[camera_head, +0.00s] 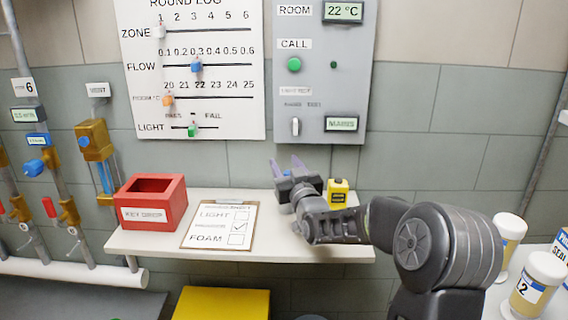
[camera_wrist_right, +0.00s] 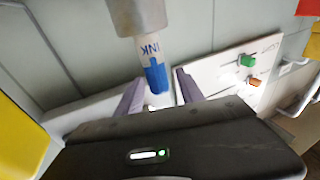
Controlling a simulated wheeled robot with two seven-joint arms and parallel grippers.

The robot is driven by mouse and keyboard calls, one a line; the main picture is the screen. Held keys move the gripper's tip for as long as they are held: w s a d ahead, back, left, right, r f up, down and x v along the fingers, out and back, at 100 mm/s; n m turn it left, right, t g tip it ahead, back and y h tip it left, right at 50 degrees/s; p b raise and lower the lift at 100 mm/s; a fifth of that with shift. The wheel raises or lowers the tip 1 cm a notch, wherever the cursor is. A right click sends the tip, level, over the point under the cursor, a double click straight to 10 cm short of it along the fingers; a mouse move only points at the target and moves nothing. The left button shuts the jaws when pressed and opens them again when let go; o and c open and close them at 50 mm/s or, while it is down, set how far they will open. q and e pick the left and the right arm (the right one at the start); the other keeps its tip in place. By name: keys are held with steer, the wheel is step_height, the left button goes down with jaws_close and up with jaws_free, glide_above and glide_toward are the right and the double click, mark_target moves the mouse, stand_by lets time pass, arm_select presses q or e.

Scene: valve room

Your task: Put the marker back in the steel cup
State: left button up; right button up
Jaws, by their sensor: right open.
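The marker (camera_wrist_right: 150,52) is white with an INK label and a blue end, and shows in the right wrist view. Its other end meets a grey steel cylinder, probably the steel cup (camera_wrist_right: 137,14), at the top edge; I cannot tell whether it is inside it or behind it. My right gripper (camera_wrist_right: 160,92) is open, with its purple fingers on either side of the blue end, not closed on it. In the head view the right gripper (camera_head: 288,165) is over the back of the shelf, and I cannot make out marker or cup there. My left gripper is not in view.
The white shelf (camera_head: 160,245) holds a red key drop box (camera_head: 150,215), a clipboard (camera_head: 220,226) and a small yellow block (camera_head: 338,194). The log board (camera_head: 195,70) and grey panel (camera_head: 322,75) are on the wall behind. White jars (camera_head: 538,285) stand at the right.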

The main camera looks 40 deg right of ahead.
steer(key=v, duration=0.6)
steer(key=shift+s, duration=0.15)
stand_by(0.8)
